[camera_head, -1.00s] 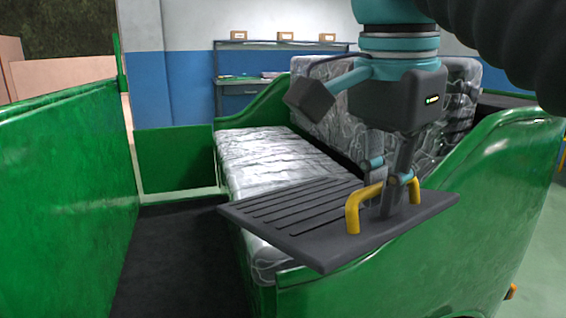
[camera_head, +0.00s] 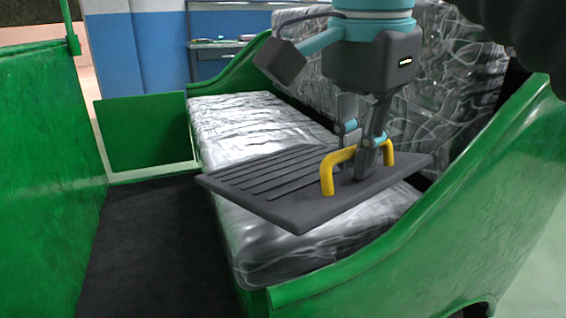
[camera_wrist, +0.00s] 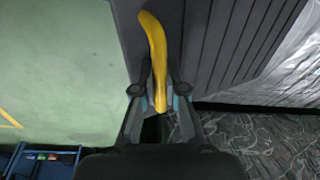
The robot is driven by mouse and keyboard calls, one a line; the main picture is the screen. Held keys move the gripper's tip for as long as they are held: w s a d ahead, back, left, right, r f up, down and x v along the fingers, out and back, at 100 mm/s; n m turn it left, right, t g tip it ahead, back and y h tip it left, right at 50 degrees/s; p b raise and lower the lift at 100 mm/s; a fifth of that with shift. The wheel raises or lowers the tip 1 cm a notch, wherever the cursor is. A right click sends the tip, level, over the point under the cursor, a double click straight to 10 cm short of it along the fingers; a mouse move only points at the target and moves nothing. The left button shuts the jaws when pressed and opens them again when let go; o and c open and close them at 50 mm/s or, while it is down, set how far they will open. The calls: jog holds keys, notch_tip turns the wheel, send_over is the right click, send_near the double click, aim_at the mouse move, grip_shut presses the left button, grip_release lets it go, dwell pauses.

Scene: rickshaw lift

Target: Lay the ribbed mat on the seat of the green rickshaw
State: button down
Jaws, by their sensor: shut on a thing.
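The ribbed mat (camera_head: 262,180) is a dark grey slab with grooves and a yellow handle (camera_head: 327,175). My gripper (camera_head: 372,165) is shut on the yellow handle and holds the mat roughly level over the near part of the plastic-covered seat (camera_head: 235,122) of the green rickshaw (camera_head: 470,215). In the head view I cannot tell how large the gap between mat and seat is. The wrist view shows the fingers (camera_wrist: 160,95) on both sides of the yellow handle (camera_wrist: 156,45), with the mat's grooves (camera_wrist: 235,45) to the right.
The wrapped backrest (camera_head: 430,90) stands behind the seat. The curved green side panel (camera_head: 440,225) rises at the near right. A green panel (camera_head: 45,150) is at the left, with dark floor (camera_head: 145,235) between. A workbench (camera_head: 215,60) stands at the back.

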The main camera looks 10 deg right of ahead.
aim_at(350, 171)
jog(key=shift+w+f+b, duration=0.2)
jog(key=shift+f+b, duration=0.25)
jog(key=shift+f, duration=0.2)
jog(key=shift+w+f+b, duration=0.15)
jog(key=shift+f+b, duration=0.25)
jog(key=shift+f, duration=0.25)
jog(key=shift+w+d, duration=0.2)
jog(key=shift+w, duration=0.5)
jog(key=w+p, duration=0.1)
jog(key=w, duration=0.4)
jog(key=w+d+p, duration=0.1)
jog(key=w, duration=0.5)
jog(key=w+d+p, duration=0.1)
jog(key=w, duration=0.5)
jog(key=shift+r, duration=0.1)
jog(key=w+d+p, duration=0.2)
jog(key=w+p, duration=0.3)
jog(key=w, duration=0.8)
jog(key=f+b, duration=0.3)
jog(key=f, duration=0.3)
jog(key=f+b, duration=0.4)
jog(key=f, duration=0.1)
jog(key=shift+a+f, duration=0.2)
jog(key=shift+f, duration=0.15)
grip_release()
